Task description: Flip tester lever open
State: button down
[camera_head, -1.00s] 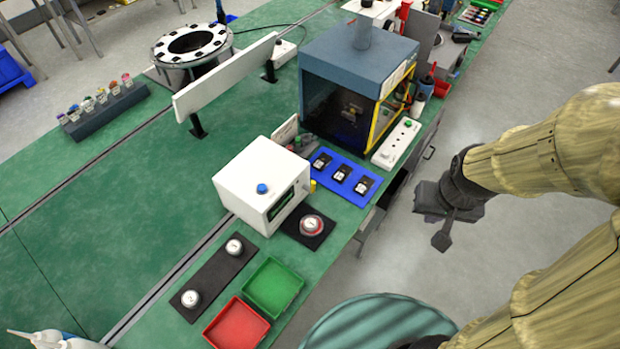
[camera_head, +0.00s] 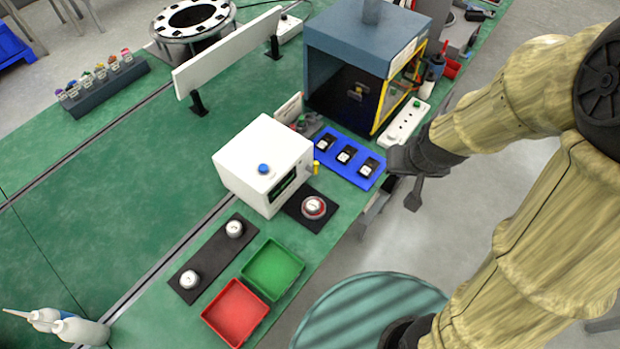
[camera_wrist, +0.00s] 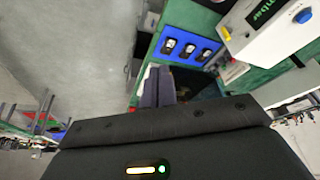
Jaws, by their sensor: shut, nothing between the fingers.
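The white tester box (camera_head: 258,165) stands on the green bench with a blue button (camera_head: 264,169) on top and a dark display on its front. In the wrist view the tester (camera_wrist: 268,35) is at the upper right. A small yellow part (camera_head: 316,166) sits by its right side, and it also shows in the wrist view (camera_wrist: 227,33). I cannot tell which part is the lever. My gripper (camera_head: 412,200) is beyond the bench's front edge, right of the blue tray and apart from the tester. Its fingers (camera_wrist: 158,88) are shut and empty.
A blue tray (camera_head: 322,143) with several black modules lies between my gripper and the tester. A white power strip (camera_head: 407,123) and a dark blue-grey chamber (camera_head: 350,45) stand behind. A round device (camera_head: 313,207) sits on a black mat. Green (camera_head: 273,268) and red (camera_head: 236,312) bins are nearer.

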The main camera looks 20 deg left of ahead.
jog(key=w+a+f+n+t+b, duration=0.25)
jog(key=w+a+f, duration=0.35)
jog(key=a, duration=0.4)
jog(key=n+t+h+b, duration=0.3)
jog(key=n+t+b, duration=0.3)
jog(key=n+b, duration=0.1)
send_near(315, 168)
jog(key=f, duration=0.2)
jog(key=s+a+f+n+t+h+b, duration=0.1)
jog(key=s+n+t, duration=0.3)
jog(key=s, duration=0.4)
jog(key=shift+a+f+b, duration=0.2)
jog(key=shift+a+b, duration=0.2)
jog(key=shift+b, duration=0.2)
jog(key=shift+w+t, duration=0.15)
jog(key=shift+t, duration=0.1)
jog(key=w+d+p, duration=0.1)
jog(key=w, duration=0.3)
jog(key=w+p, duration=0.1)
jog(key=w, duration=0.4)
jog(key=w+d, duration=0.1)
jog(key=w, duration=0.3)
jog(key=shift+w+d+f+p, duration=0.3)
jog(key=shift+d+p, duration=0.05)
jog(key=shift+p, duration=0.05)
jog(key=shift+a+r+p, duration=0.1)
jog(key=shift+a+p, duration=0.1)
jog(key=shift+p, duration=0.2)
